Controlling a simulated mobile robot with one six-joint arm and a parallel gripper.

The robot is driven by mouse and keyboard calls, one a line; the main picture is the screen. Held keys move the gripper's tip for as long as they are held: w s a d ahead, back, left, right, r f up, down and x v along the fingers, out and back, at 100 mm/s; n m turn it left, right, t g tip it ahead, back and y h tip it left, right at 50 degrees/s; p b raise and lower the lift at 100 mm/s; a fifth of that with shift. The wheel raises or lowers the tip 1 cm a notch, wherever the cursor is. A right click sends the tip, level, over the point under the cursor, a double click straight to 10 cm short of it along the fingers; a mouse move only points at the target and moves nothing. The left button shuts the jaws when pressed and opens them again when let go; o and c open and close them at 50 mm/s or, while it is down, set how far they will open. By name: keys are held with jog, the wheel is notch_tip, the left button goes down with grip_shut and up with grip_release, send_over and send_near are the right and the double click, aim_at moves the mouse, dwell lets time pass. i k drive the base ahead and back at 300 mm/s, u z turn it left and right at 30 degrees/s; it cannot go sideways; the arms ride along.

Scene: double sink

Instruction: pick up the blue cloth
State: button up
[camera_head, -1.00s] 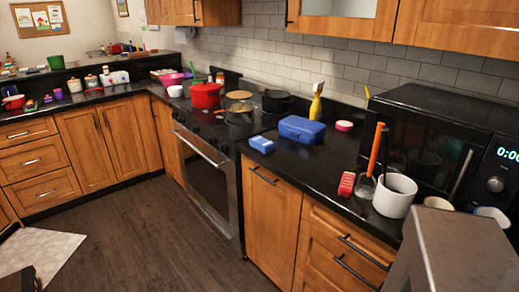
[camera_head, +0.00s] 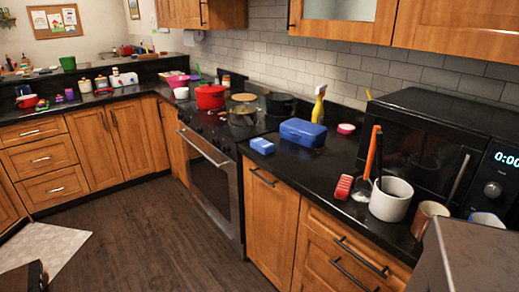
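A small light-blue block-like item (camera_head: 262,145) lies on the black counter just right of the stove, near the counter's front edge. It is the nearest match to a blue cloth, but I cannot tell whether it is cloth or a sponge. A larger blue box (camera_head: 302,132) with a lid stands just behind it to the right. No clearly folded or spread cloth can be made out. My gripper is not clearly visible in this view, and nothing is seen touching the blue item.
A red item (camera_head: 343,187), a white pot (camera_head: 391,199) and a black microwave (camera_head: 433,150) stand to the right. A yellow spray bottle (camera_head: 319,104) is behind. A red pot (camera_head: 210,97) sits on the stove.

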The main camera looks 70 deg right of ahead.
aim_at(264, 147)
jog(key=z, duration=0.1)
jog(key=i, duration=0.95)
jog(key=u, duration=0.05)
